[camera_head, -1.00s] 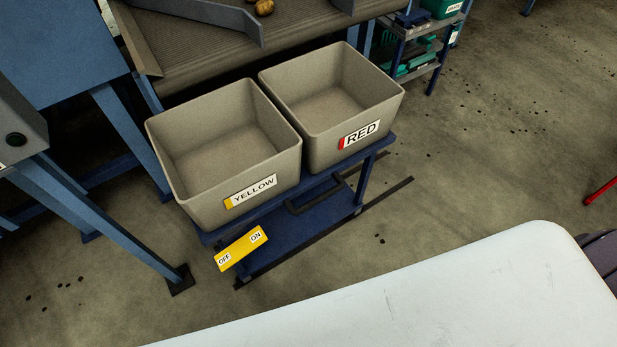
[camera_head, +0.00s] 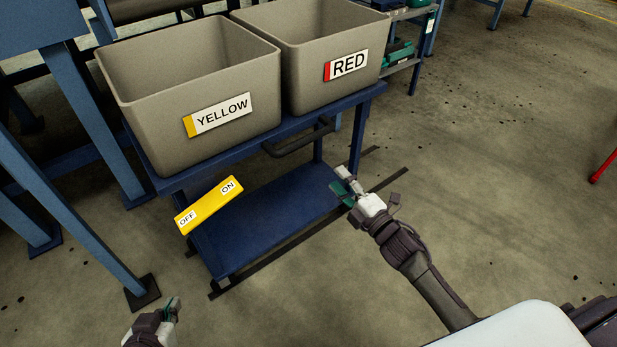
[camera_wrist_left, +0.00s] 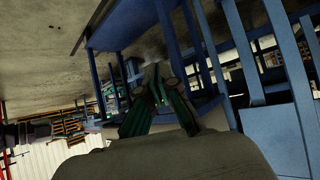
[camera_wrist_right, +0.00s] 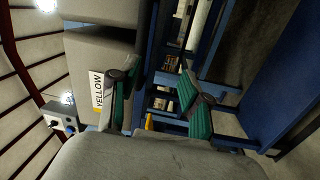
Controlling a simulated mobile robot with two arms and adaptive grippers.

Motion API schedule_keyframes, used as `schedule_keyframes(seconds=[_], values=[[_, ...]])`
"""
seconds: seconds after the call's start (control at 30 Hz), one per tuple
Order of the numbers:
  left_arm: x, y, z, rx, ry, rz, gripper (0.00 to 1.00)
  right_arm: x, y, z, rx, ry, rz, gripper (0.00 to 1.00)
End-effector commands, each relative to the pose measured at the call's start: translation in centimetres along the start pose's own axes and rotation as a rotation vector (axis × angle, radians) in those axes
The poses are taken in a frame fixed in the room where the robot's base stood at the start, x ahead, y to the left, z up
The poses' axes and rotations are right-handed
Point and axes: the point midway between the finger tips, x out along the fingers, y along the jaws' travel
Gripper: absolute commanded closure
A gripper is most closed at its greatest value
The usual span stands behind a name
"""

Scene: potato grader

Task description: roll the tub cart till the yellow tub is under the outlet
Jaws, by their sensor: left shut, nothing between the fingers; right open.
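The blue tub cart (camera_head: 265,218) stands ahead of me with its dark handle (camera_head: 300,143) on the near side. The grey yellow tub (camera_head: 165,150), labelled YELLOW, sits on its left, beside the grey tub labelled RED (camera_head: 310,95). A yellow OFF/ON pedal (camera_head: 208,205) is low at the cart's near side. My right gripper (camera_head: 345,190) is open and empty by the cart's right near leg, below the handle; the right wrist view shows its spread fingers (camera_wrist_right: 157,85). My left gripper (camera_head: 172,308) is shut and empty at the bottom left, apart from the cart. The outlet is not identifiable.
Blue machine legs (camera_head: 95,130) stand left of the cart, one ending in a dark foot (camera_head: 141,291). Dark floor strips (camera_head: 290,246) lie beneath the cart. A white surface (camera_head: 520,328) is at bottom right.

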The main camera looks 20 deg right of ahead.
Motion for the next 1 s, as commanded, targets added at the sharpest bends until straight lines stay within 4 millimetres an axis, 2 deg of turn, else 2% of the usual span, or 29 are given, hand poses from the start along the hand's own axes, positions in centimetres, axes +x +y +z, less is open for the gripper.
schedule_keyframes(seconds=[0.17, 0.33, 0.47, 0.8, 1.0], values=[[-1.4, 0.0, -1.2, 0.0, 0.056, -0.001, 1.0, 0.6, 1.8, -1.0, -0.097, 0.052, 0.081, 0.53], [-1.6, 0.1, -2.3, 0.001, 0.101, 0.002, 1.0, 2.0, 2.4, -1.2, -0.104, 0.056, 0.089, 0.53], [-1.5, 0.3, -3.6, 0.001, 0.176, 0.007, 1.0, 4.4, 2.5, -1.3, -0.103, 0.056, 0.089, 0.53], [-2.1, 1.0, -8.6, 0.001, 0.456, 0.023, 1.0, 11.4, 3.0, -1.7, -0.099, 0.055, 0.086, 0.53], [-2.9, 1.3, -10.5, 0.0, 0.571, 0.031, 1.0, 13.7, 3.1, -1.8, -0.099, 0.054, 0.084, 0.53]])
